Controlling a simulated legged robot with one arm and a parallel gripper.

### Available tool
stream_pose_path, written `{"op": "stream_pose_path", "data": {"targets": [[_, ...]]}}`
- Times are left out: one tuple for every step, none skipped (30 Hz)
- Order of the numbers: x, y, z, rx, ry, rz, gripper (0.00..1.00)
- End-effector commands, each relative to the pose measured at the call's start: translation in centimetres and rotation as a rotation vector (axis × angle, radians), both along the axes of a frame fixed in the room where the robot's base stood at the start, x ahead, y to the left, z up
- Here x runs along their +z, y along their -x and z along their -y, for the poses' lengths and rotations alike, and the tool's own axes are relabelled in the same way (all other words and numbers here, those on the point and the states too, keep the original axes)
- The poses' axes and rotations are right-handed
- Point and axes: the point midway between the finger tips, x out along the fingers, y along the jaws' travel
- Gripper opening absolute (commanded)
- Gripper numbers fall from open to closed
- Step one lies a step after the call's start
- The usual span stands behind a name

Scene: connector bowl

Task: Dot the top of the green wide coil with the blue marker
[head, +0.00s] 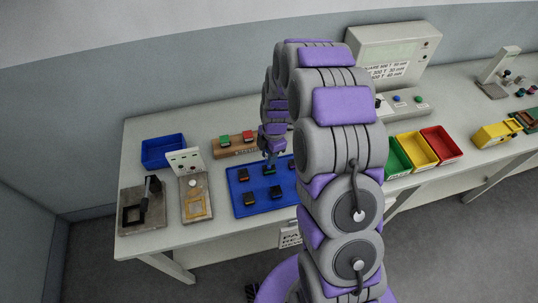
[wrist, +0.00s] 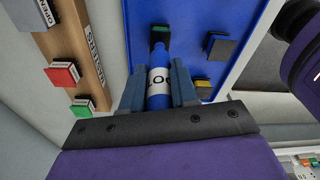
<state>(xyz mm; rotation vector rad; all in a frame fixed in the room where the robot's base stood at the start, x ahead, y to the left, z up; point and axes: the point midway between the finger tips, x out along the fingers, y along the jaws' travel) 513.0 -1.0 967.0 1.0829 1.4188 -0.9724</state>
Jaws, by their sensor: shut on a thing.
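My gripper (wrist: 158,85) is shut on the blue marker (wrist: 159,88), which has a white label band and points away from the wrist. In the head view my gripper (head: 271,153) is low over the blue tray (head: 262,211). A dark coil with a green top (wrist: 160,31) lies on the tray right at the marker's far end, partly hidden by it. I cannot tell whether the tip touches the coil. The same coil shows small under my gripper in the head view (head: 269,171).
A wooden rack (wrist: 88,40) with red (wrist: 62,74) and green (wrist: 83,107) blocks stands beside the tray. A blue bin (head: 163,151) is at the left.

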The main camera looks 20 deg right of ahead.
Motion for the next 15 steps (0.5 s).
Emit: {"op": "stream_pose_path", "data": {"targets": [[0.5, 0.0, 0.0, 0.001, -0.001, 0.002, 0.09], [0.7, 0.0, 0.0, 0.001, -0.001, 0.002, 0.09], [1.0, 0.0, 0.0, 0.001, -0.001, 0.002, 0.09], [1.2, 0.0, 0.0, 0.001, -0.001, 0.002, 0.09], [1.4, 0.0, 0.0, 0.001, 0.000, 0.002, 0.09], [1.7, 0.0, 0.0, 0.001, 0.000, 0.002, 0.09], [1.9, -0.1, 0.0, 0.000, 0.000, 0.003, 0.09], [2.2, -0.1, 0.0, 0.000, 0.000, 0.003, 0.09], [2.4, -0.1, 0.0, 0.000, 0.000, 0.003, 0.09], [2.7, -0.1, 0.0, 0.000, 0.000, 0.004, 0.09], [2.9, -0.1, 0.0, 0.000, 0.000, 0.004, 0.09], [3.2, -0.1, 0.0, 0.000, 0.000, 0.004, 0.09], [3.4, -0.1, 0.0, -0.001, 0.000, 0.005, 0.09], [3.6, -0.1, 0.0, 0.001, 0.001, 0.004, 0.09], [3.9, -0.1, 0.0, 0.001, 0.001, 0.004, 0.09]]}}
